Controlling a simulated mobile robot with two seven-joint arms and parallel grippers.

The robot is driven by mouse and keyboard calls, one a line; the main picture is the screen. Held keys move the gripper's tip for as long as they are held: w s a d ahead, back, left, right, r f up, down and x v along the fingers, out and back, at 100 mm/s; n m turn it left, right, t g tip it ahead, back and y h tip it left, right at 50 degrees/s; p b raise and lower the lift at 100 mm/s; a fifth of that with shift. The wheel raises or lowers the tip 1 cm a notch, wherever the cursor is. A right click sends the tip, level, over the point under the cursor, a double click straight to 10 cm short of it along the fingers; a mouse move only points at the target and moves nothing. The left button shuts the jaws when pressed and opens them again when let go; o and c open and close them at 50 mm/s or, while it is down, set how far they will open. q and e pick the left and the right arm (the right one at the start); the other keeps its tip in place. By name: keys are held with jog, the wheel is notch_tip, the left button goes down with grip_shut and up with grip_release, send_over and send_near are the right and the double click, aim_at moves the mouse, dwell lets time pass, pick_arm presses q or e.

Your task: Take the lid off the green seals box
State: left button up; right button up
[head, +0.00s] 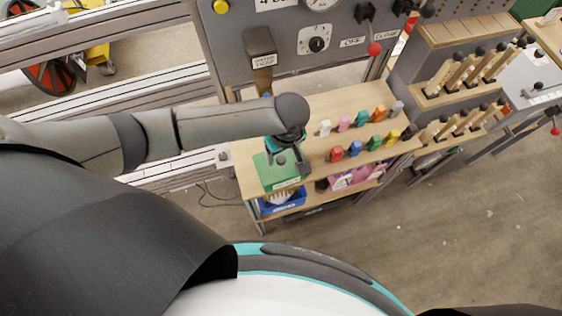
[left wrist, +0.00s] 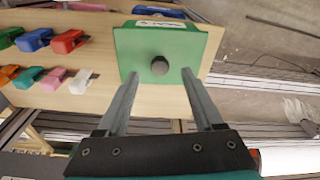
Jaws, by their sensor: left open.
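The green seals box (head: 265,180) stands on the wooden bench at its left end, with its green lid (head: 287,173) on top. In the left wrist view the lid (left wrist: 188,50) shows from above, with a dark round knob (left wrist: 160,65) in its middle and a white label along one edge. My left gripper (head: 290,162) is over the lid. In the left wrist view its two fingers (left wrist: 160,80) are open, with their tips apart on either side of the knob; I cannot tell whether they touch it. My right gripper is not in view.
Several coloured pieces (head: 355,150) stand in two rows on the wooden bench (head: 312,112), right of the box. A blue bin (head: 283,203) sits on the shelf below. A grey panel (head: 345,62) with a dial and levers rises behind. Wooden racks (head: 442,100) stand to the right.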

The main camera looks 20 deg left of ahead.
aim_at(281, 159)
pick_arm(q)
notch_tip(281, 159, down, 3)
jog(key=shift+w+a+f+b, duration=0.15)
jog(key=shift+b, duration=0.15)
grip_shut()
dwell(0.4)
